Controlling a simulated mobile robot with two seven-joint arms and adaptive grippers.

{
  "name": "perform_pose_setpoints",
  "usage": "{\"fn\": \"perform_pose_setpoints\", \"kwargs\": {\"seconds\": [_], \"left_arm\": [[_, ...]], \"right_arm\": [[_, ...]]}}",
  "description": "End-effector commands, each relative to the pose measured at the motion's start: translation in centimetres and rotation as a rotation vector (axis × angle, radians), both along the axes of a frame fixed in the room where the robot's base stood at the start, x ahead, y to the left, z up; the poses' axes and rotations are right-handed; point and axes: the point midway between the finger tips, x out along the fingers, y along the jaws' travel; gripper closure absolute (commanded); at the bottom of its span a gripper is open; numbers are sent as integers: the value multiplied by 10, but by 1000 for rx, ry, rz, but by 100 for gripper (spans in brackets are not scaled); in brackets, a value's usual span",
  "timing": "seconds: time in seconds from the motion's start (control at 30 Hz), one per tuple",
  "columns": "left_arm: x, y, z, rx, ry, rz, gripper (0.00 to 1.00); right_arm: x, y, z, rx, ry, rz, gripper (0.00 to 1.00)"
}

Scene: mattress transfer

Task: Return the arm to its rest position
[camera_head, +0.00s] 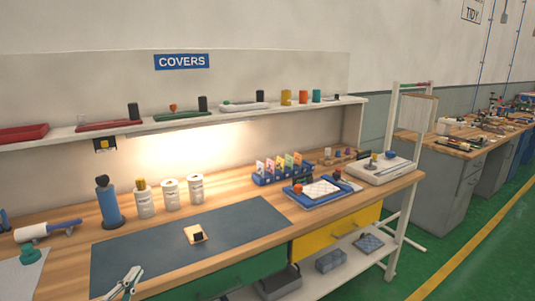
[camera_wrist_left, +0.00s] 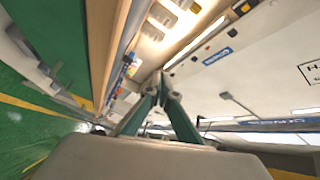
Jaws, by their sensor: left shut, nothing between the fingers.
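My left gripper (camera_head: 130,277) shows at the bottom left of the head view, at the front edge of the workbench (camera_head: 262,247) near the dark mat. It is shut and empty. In the left wrist view the fingers of the left gripper (camera_wrist_left: 167,80) meet at their tips, with nothing between them. My right gripper is in neither view.
A blue tray (camera_head: 304,197) and a white device (camera_head: 385,172) sit to the right. A shelf (camera_head: 228,113) runs above. Green floor is free at right.

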Motion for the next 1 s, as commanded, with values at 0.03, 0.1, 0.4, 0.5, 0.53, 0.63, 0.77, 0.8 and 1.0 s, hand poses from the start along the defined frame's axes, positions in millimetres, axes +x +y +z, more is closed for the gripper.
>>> {"fn": "perform_pose_setpoints", "kwargs": {"seconds": [0.03, 0.1, 0.4, 0.5, 0.53, 0.63, 0.77, 0.8, 1.0], "left_arm": [[-19, -12, -34, -87, 73, -2, 100], [-43, -29, -73, -209, 166, 1, 100], [-170, -105, -205, -693, 549, 73, 100], [-206, -126, -229, -809, 643, 105, 100], [-214, -131, -235, -837, 664, 113, 100], [-235, -144, -246, -902, 717, 133, 100], [-245, -150, -251, -938, 743, 144, 100], [-246, -150, -251, -938, 744, 145, 100], [-245, -150, -251, -936, 744, 144, 100]], "right_arm": [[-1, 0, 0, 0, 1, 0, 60], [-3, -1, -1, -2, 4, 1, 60], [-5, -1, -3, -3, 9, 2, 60], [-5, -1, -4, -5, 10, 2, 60], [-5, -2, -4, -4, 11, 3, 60], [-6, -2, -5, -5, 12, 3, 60], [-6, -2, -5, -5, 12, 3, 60], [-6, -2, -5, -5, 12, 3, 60], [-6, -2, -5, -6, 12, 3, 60]]}}
